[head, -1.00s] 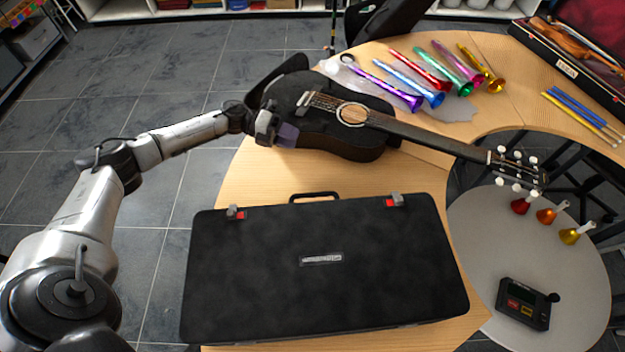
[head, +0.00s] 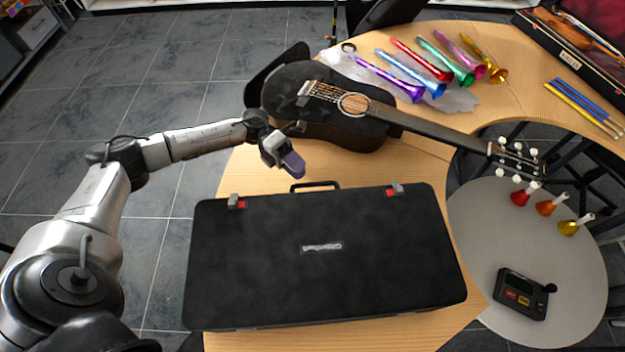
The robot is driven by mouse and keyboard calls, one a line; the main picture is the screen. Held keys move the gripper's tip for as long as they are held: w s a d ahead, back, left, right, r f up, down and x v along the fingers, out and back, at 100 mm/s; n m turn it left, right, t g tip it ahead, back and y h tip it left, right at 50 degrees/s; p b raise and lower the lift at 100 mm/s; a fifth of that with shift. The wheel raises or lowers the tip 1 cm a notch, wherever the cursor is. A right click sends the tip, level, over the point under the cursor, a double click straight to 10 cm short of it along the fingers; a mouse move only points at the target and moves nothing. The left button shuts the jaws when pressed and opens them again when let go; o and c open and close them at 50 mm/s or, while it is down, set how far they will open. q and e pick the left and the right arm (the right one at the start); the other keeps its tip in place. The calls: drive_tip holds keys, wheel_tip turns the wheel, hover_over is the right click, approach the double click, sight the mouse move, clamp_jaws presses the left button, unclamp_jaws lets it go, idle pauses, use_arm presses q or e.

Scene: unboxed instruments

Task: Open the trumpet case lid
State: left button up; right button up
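The black trumpet case (head: 260,270) lies flat on the wooden table with its lid closed. Its handle (head: 315,185) is on the far side, between a left latch (head: 237,202) and a right latch (head: 394,191), each with a red patch. My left gripper (head: 292,163) is above the table just beyond the case's far edge, near the handle and apart from it. Its purple finger pad points toward the case; the gap between the fingers cannot be made out. My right gripper is not in view.
An acoustic guitar (head: 325,115) lies just behind my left gripper, its neck reaching right. Several coloured horns (head: 425,68) lie farther back. A round grey table (head: 470,225) on the right holds handbells (head: 545,207) and a small black device (head: 522,296).

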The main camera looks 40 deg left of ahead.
use_arm(q)
drive_tip(key=shift+d+f, duration=0.15)
drive_tip(key=shift+d, duration=0.8)
drive_tip(key=shift+d+f, duration=0.2)
drive_tip(key=shift+d, duration=0.7)
drive_tip(key=shift+d+f, duration=0.15)
drive_tip(key=shift+d, duration=0.8)
clamp_jaws()
